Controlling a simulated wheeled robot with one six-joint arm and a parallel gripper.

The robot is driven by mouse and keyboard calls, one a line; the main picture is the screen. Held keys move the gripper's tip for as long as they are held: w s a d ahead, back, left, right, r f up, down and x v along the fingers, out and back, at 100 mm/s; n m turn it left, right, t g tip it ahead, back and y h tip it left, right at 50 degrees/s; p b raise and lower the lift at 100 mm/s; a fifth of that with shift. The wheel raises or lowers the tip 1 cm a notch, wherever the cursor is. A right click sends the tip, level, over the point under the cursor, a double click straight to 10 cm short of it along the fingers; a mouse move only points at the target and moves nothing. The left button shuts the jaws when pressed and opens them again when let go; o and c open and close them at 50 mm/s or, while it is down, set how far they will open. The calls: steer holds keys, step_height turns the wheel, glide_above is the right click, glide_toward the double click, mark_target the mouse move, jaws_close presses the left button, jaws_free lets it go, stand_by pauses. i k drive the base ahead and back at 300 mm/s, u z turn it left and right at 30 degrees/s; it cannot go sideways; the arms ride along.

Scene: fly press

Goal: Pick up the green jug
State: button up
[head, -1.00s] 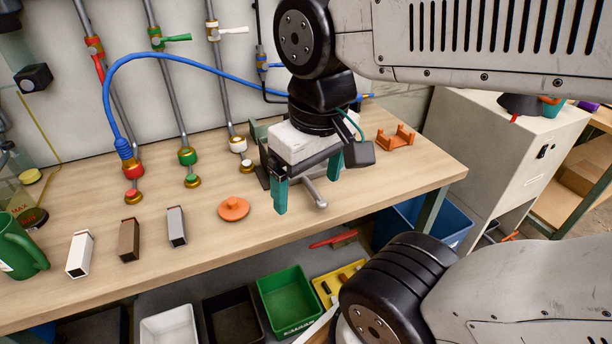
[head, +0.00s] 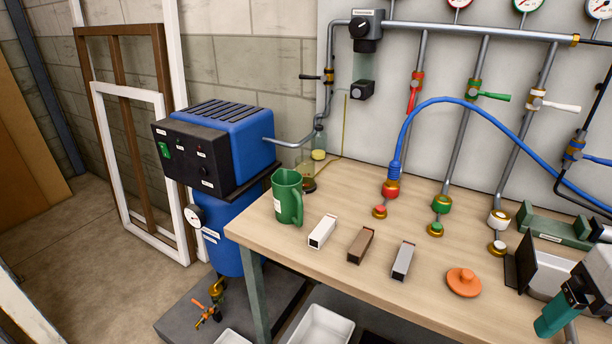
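The green jug (head: 287,197) stands upright near the left end of the wooden workbench. Its handle is on its right side and its top is open. A small part of my gripper (head: 562,312) shows at the lower right edge, with one teal finger in view and the other cut off by the frame. It is far to the right of the jug and does not touch it. How wide it is open cannot be seen.
A glass container (head: 305,172) is just behind the jug. A blue hose (head: 420,104) arches over the bench's back. A blue compressor (head: 225,140) stands left of the bench.

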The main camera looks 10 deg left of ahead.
mark_target(286, 184)
steer(key=u, duration=0.1)
steer(key=k, duration=0.45)
steer(key=u, duration=1.25)
steer(key=i, duration=0.8)
steer(key=z, duration=0.2)
